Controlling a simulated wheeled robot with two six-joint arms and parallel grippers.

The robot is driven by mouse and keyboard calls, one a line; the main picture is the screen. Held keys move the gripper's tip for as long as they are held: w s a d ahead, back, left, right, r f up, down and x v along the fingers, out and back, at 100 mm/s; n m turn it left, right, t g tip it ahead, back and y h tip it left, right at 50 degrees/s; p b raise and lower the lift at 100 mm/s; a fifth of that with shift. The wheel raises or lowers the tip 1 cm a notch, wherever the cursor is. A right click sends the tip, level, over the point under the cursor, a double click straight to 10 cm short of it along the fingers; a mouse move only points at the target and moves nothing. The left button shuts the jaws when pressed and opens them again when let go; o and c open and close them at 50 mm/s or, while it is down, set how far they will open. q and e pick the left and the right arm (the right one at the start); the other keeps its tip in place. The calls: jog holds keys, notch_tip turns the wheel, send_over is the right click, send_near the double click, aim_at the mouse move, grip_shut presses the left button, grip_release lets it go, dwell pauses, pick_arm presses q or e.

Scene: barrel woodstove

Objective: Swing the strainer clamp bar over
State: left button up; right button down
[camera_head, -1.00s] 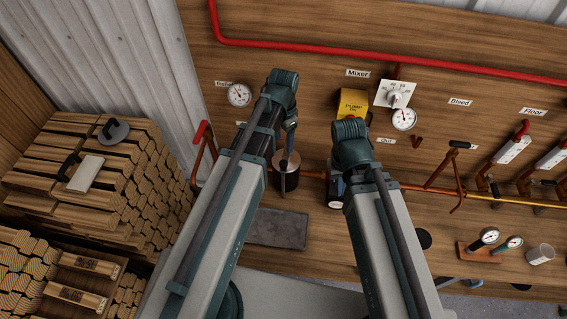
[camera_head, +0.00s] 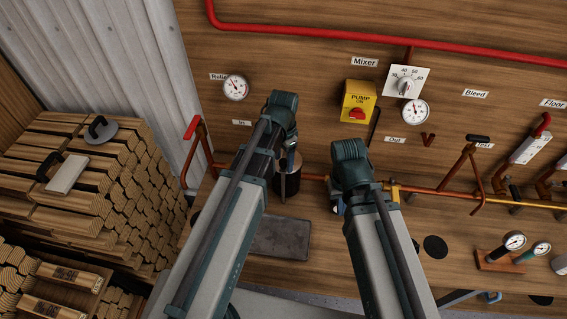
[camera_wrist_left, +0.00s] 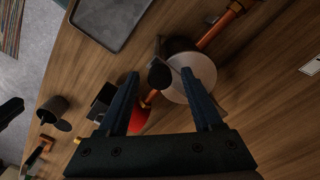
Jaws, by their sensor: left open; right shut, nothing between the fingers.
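The strainer is a dark cylinder (camera_head: 287,180) on the pipe run, partly hidden by my left arm in the head view. In the left wrist view its pale round lid (camera_wrist_left: 179,88) lies beyond my fingertips. A dark round knob (camera_wrist_left: 159,75) and a thin dark bar (camera_wrist_left: 160,48) show at the lid's side; which part is the clamp bar is unclear. My left gripper (camera_wrist_left: 160,74) is open, its fingers either side of the knob, with no clear contact. My right gripper (camera_head: 346,190) is shut and empty; its fingers are mostly hidden behind its wrist.
A grey tray (camera_head: 280,238) lies in front of the strainer. Red-orange pipe with a lever valve (camera_head: 468,165) runs right. A yellow pump switch (camera_head: 358,100) and gauges (camera_head: 235,87) are on the back panel. Stacked firewood (camera_head: 60,190) stands at left.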

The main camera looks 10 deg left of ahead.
pick_arm(q)
grip_shut()
dwell(0.3)
dwell(1.1)
